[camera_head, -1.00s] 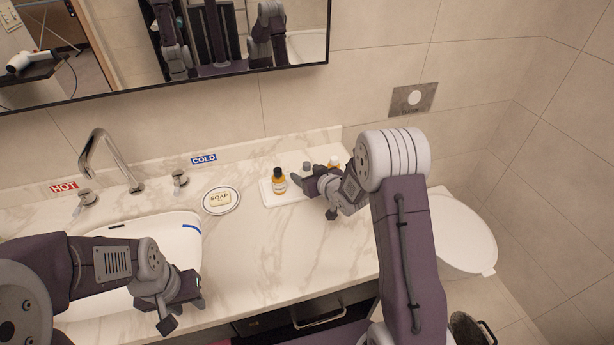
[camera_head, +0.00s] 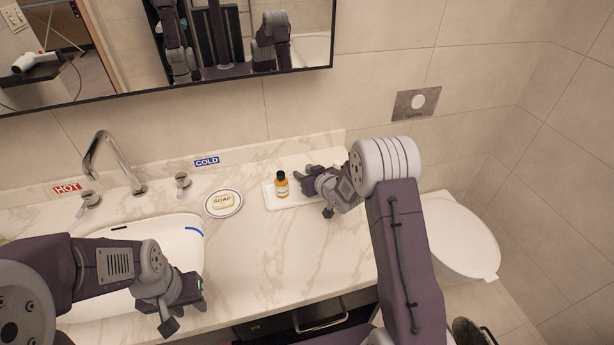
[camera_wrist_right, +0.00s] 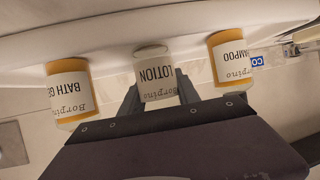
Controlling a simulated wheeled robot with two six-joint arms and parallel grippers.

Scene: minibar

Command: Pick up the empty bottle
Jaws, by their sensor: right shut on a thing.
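The pale bottle labelled LOTION (camera_wrist_right: 157,75) shows no amber contents and sits in the middle of the right wrist view, which is upside down. My right gripper (camera_wrist_right: 160,92) is shut on it, one finger on each side. In the head view my right gripper (camera_head: 305,178) is low over the white tray (camera_head: 285,204) and hides this bottle. I cannot tell whether the bottle touches the tray. An amber SHAMPOO bottle (camera_wrist_right: 229,60) and an amber BATH GEL bottle (camera_wrist_right: 69,92) stand on either side. My left gripper (camera_head: 185,311) is open and empty over the sink's front edge.
An amber bottle with a black cap (camera_head: 281,185) stands on the tray just left of my right gripper. A soap dish (camera_head: 223,213), faucet (camera_head: 112,155) and sink (camera_head: 150,231) lie further left. The toilet (camera_head: 462,235) is right of the counter. The front counter is clear.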

